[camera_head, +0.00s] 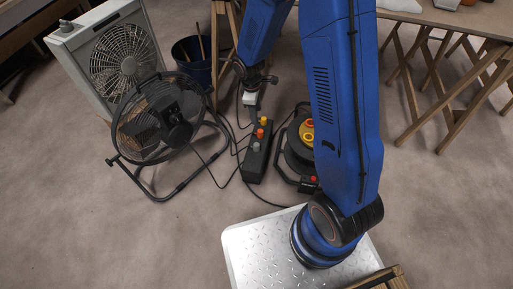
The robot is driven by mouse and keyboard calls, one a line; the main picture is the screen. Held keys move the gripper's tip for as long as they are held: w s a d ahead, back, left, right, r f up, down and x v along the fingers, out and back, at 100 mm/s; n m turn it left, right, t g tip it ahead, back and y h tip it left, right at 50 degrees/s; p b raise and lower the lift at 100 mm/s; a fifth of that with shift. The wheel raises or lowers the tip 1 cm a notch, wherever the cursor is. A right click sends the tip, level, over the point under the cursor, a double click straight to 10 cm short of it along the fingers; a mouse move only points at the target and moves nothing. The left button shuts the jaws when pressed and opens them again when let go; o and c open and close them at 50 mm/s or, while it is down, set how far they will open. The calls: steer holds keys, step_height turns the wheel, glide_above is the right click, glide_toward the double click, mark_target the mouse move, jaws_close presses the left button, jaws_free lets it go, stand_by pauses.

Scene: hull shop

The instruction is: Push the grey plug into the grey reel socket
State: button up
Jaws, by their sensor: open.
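My gripper (256,79) is at the end of my blue arm, pointing down, near the top centre. A small pale grey piece, apparently the grey plug (250,98), shows just below its fingers with a dark cable by it; I cannot tell whether they touch. The jaws are open. The black cable reel (291,158) stands on the floor to the right, partly hidden by my arm. A red-orange and a yellow round part show on its face. I cannot make out a grey socket there.
A dark block (253,166) with yellow, orange and grey parts on top lies left of the reel. A black floor fan (165,124), a white box fan (112,62) and a dark blue bucket (192,66) stand left. Cables cross the floor. A trestle table (455,22) stands right.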

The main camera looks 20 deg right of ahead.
steer(key=n, duration=0.2)
glide_above(256, 144)
steer(key=a, duration=0.2)
step_height(256, 144, down, 9)
steer(key=shift+s+r+g, duration=0.15)
steer(key=shift+g, duration=0.15)
steer(key=f, duration=0.4)
steer(key=d+f, duration=0.1)
steer(key=f, duration=0.7)
steer(key=shift+s+d, duration=0.2)
steer(key=shift+w+d+f, duration=0.1)
steer(key=shift+d+f, duration=0.05)
steer(key=shift+f, duration=0.7)
steer(key=shift+w+d+f, duration=0.1)
steer(key=shift+f, duration=0.8)
steer(key=shift+w+d+f, duration=0.1)
steer(key=shift+d+f, duration=0.05)
steer(key=shift+f, duration=0.7)
